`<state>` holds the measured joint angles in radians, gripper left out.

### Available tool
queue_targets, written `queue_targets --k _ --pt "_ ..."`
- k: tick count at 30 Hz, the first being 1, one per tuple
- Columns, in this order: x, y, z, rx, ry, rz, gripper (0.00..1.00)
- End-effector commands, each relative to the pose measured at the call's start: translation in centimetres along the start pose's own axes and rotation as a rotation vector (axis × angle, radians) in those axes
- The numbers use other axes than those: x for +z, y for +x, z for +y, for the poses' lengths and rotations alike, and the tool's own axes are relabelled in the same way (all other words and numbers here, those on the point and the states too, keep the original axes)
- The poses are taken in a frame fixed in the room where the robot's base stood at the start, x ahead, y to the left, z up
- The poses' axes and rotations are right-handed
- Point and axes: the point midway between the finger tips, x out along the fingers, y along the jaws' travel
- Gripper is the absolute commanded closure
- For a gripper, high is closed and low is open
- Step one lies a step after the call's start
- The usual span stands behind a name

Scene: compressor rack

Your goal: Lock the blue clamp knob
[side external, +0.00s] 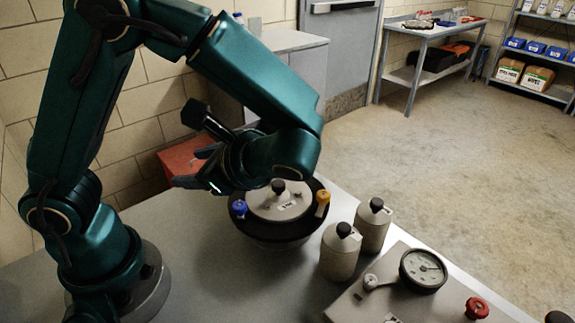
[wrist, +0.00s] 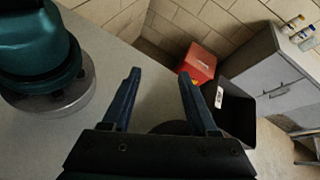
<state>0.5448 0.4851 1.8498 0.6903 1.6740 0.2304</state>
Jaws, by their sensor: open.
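The blue clamp knob (side external: 239,208) stands on the left side of the dark rim of a round vessel (side external: 268,227) in the side external view. The blue knob does not show there; a dark curved edge is partly hidden behind the gripper base.
Two grey canisters (side external: 341,251) (side external: 372,225) with black caps stand right of the vessel. A panel with a gauge (side external: 423,269) and red knob (side external: 477,308) is at the front right. A red box (wrist: 198,63) and black bin (wrist: 237,110) are beyond the table. The tabletop left of the vessel is clear.

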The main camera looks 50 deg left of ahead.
Motion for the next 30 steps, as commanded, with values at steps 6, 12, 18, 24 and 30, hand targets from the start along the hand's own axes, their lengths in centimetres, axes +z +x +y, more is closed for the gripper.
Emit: queue_targets --k 6,12,18,24,30 --pt "-4.2 -2.3 -1.0 -0.372 0.254 -0.21 0.41" --pt "-7.8 -4.0 0.3 -0.632 0.4 -0.328 0.41" --pt "-9.2 -4.2 2.0 -0.731 0.472 -0.379 0.41" --pt "-9.0 -3.4 1.2 -0.741 0.476 -0.379 0.41" --pt "-8.6 -1.6 -0.7 -0.738 0.475 -0.377 0.41"
